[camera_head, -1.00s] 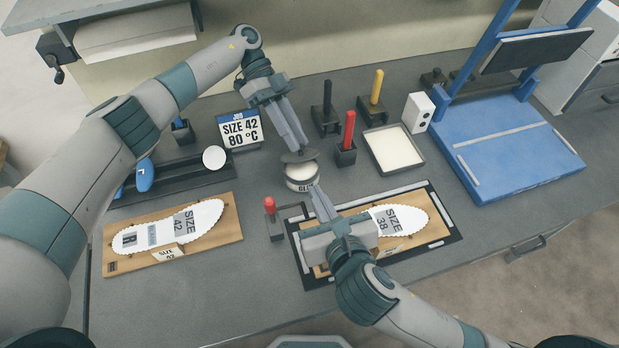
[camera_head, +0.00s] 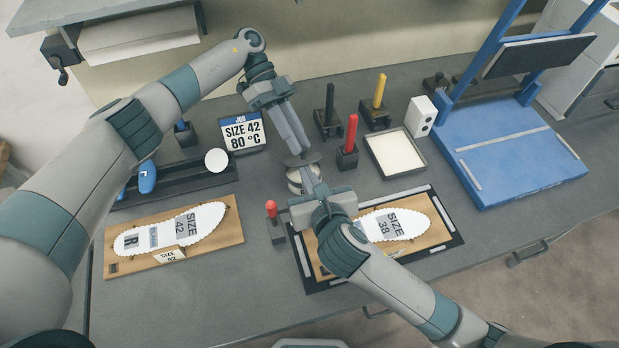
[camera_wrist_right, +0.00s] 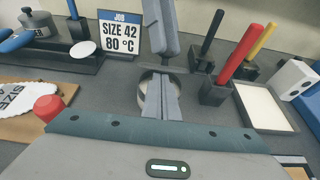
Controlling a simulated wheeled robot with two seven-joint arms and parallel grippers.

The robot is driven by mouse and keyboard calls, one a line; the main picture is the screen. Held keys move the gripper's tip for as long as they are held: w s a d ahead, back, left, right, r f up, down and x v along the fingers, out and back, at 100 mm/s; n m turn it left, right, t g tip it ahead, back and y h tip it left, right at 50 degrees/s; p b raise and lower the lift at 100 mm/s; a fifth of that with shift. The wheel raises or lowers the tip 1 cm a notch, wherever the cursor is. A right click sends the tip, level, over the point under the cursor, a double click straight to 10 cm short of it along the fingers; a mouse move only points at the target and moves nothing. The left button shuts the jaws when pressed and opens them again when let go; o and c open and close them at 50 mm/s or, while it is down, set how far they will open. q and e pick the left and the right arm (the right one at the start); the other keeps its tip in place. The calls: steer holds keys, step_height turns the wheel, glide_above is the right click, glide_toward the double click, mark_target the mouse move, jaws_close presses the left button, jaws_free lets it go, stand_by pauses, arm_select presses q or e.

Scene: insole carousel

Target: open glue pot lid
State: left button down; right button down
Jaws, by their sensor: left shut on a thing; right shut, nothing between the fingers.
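The glue pot (camera_head: 296,182) is a small pale round pot near the middle of the bench. Its dark lid (camera_head: 312,157) is at the pot's top; I cannot tell whether they touch. My left gripper (camera_head: 300,151) comes down from above, shut on the lid. My right gripper (camera_head: 309,174) is shut and empty, with its fingertips in front of the pot and hiding part of it. In the right wrist view the closed fingers (camera_wrist_right: 160,82) overlap the pot (camera_wrist_right: 146,88), and the left fingers (camera_wrist_right: 160,45) are above.
A red-handled tool (camera_head: 349,135) in a holder and a white tray (camera_head: 394,150) stand right of the pot. A short red-topped tool (camera_head: 272,215) is to the left. The size 38 insole board (camera_head: 448,235) lies in front, the size 42 board (camera_head: 225,240) at left.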

arm_select(q)
steer(key=shift+s+f, duration=0.1)
arm_select(e)
steer(key=shift+w+a+r, duration=0.1)
steer(key=shift+w+r, duration=0.15)
steer(key=shift+r, duration=0.2)
steer(key=shift+w+a+r, duration=0.1)
steer(key=shift+w+r, duration=0.15)
steer(key=shift+r, duration=0.2)
arm_select(q)
steer(key=c, duration=1.6)
jaws_free()
arm_select(e)
steer(key=shift+w, duration=0.1)
steer(key=shift+d, duration=0.1)
arm_select(q)
steer(key=shift+v, duration=3.85)
arm_select(e)
steer(key=shift+s+f, duration=0.2)
steer(key=shift+f, duration=0.1)
arm_select(q)
steer(key=shift+d, duration=0.1)
